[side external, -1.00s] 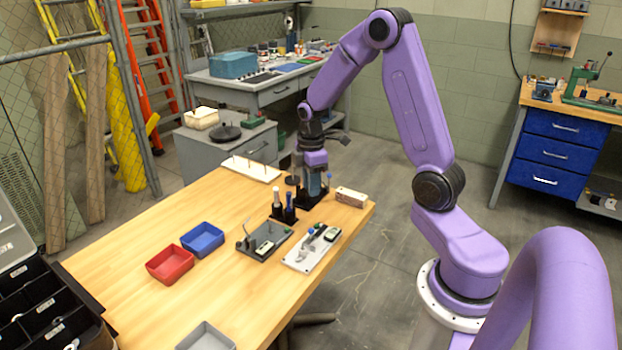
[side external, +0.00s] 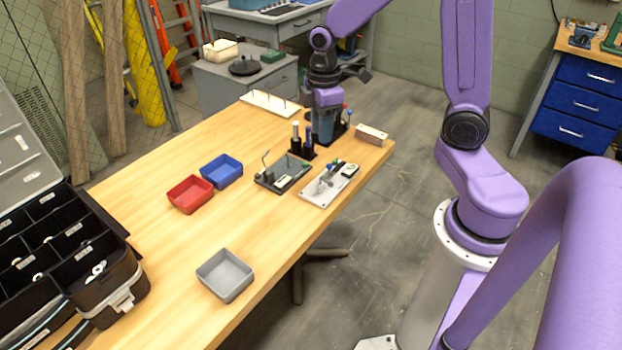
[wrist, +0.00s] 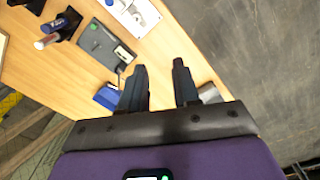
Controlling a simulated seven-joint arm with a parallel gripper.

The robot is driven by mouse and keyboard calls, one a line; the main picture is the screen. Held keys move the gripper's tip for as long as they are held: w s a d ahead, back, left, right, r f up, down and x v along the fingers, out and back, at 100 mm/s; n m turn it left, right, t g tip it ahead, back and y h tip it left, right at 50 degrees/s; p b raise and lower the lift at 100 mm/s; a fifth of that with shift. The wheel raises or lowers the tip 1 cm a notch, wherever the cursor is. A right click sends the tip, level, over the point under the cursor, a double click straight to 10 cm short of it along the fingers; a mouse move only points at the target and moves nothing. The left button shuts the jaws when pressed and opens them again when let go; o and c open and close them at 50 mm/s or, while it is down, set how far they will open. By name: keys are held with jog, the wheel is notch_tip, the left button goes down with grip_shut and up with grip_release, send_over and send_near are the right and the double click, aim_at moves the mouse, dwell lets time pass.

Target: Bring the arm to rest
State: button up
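My gripper (side external: 324,132) hangs at the far right end of the wooden table (side external: 262,222), pointing down beside a dark stand. In the wrist view the two dark fingers of my gripper (wrist: 160,75) are apart. Only tabletop shows between them, so it is open and empty. The fingertips are partly hard to make out against the stand in the side view, and I cannot tell whether they touch it.
Near my gripper are a grey board (side external: 284,174), a white board (side external: 328,185), a wooden block (side external: 371,135) and a pegged board (side external: 269,104). Red (side external: 190,195), blue (side external: 221,172) and grey (side external: 225,276) bins stand leftward. A black organizer (side external: 75,250) is at the left.

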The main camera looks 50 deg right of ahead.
jog(key=s+a+r, duration=0.2)
jog(key=s+a, duration=0.2)
jog(key=s, duration=0.6)
jog(key=s+a+r+n, duration=0.1)
jog(key=s+a, duration=0.4)
jog(key=s, duration=0.6)
jog(key=shift+r, duration=0.55)
dwell(1.8)
